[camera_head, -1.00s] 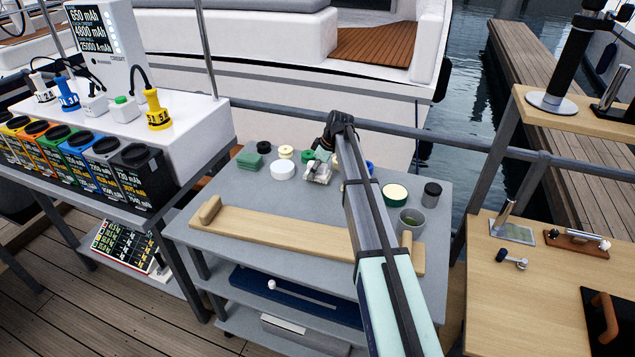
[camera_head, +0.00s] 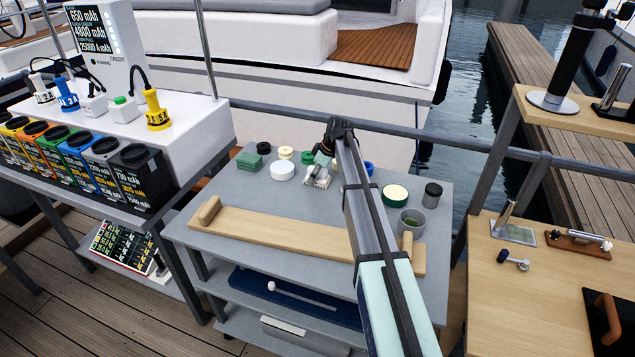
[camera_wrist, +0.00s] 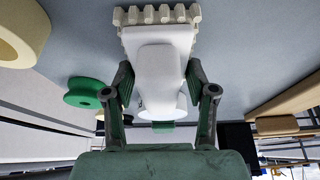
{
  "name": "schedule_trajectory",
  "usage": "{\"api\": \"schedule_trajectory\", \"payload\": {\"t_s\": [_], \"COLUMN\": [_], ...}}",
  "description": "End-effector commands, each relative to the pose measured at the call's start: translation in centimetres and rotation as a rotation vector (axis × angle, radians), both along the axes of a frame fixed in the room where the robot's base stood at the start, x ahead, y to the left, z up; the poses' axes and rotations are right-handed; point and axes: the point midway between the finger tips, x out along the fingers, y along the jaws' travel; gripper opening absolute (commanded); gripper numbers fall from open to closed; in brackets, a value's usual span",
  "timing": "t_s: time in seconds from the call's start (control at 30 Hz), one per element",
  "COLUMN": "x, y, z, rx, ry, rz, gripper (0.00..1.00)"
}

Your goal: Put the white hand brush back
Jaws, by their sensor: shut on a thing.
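The white hand brush (camera_wrist: 160,62) is in the wrist view, with cream bristle tufts at the top of the picture and its white handle toward me. My gripper (camera_wrist: 160,98) is shut on the handle, one dark finger on each side. In the head view the brush (camera_head: 317,177) is small, at the back of the grey table (camera_head: 262,203), and my gripper (camera_head: 325,158) is partly hidden by my arm. I cannot tell whether the bristles touch the table.
Near the brush are a green block (camera_head: 249,160), a white round tin (camera_head: 282,170) and cream rings (camera_head: 286,153). To the right stand a cream-topped tin (camera_head: 395,193), a grey cup (camera_head: 411,221) and a dark-lidded jar (camera_head: 432,194). A long wooden board (camera_head: 280,232) lies along the front.

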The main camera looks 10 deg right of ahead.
Motion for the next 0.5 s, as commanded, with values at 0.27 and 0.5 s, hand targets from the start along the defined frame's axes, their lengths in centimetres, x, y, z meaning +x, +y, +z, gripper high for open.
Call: {"api": "schedule_trajectory", "payload": {"t_s": [0.27, 0.5], "x": [0.0, 0.0], "y": [0.0, 0.0], "z": [-0.31, -0.31], "rx": [0.0, 0.0], "ry": [0.0, 0.0], "rz": [0.0, 0.0], "gripper": [0.86, 0.86]}}
